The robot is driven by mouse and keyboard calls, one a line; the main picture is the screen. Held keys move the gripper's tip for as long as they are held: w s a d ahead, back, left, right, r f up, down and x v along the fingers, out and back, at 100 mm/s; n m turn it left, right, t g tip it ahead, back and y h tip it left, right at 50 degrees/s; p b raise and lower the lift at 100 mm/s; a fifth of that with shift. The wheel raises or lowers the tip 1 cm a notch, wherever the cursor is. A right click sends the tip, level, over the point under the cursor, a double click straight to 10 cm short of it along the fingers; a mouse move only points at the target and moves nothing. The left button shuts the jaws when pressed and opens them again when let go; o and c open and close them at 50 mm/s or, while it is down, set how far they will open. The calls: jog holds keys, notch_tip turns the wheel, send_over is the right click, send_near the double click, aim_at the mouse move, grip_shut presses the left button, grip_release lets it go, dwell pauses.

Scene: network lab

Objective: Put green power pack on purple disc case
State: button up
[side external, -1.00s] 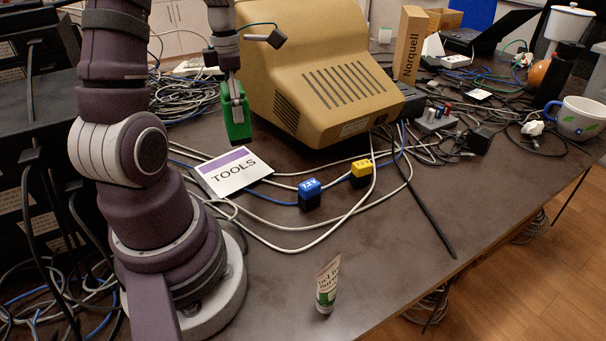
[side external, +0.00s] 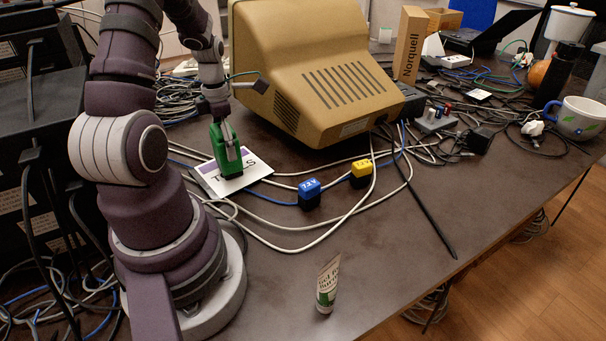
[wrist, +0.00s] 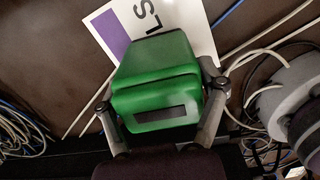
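My gripper (side external: 229,150) is shut on the green power pack (side external: 220,146), with a finger on either side of it. The wrist view also shows the green power pack (wrist: 158,88) between my gripper's fingers (wrist: 165,100). The purple disc case (side external: 253,170), white with a purple band and the word TOOLS, lies flat on the table under the pack. In the wrist view the case (wrist: 113,30) shows behind the pack, partly hidden by it. The pack's lower end is over the case in the side view. I cannot tell whether it touches the case.
A blue power pack (side external: 309,190) and a yellow one (side external: 361,171) stand to the right among loose cables. A beige monitor (side external: 310,70) stands just behind the case. A tube (side external: 327,286) stands near the front.

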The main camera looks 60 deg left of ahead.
jog(key=o, duration=0.3)
notch_tip(320, 180, up, 12)
jog(key=w+d+r+m+t, duration=0.1)
jog(key=d+m+t, duration=0.1)
jog(key=d+m, duration=0.9)
jog(key=w+d+r+m+t, duration=0.1)
jog(key=d+m, duration=1)
jog(key=m, duration=1.4)
jog(key=r+t, duration=0.1)
jog(key=t, duration=0.1)
jog(key=shift+w+r+t, duration=0.15)
jog(key=shift+w+t, duration=0.1)
jog(key=shift+t, duration=0.05)
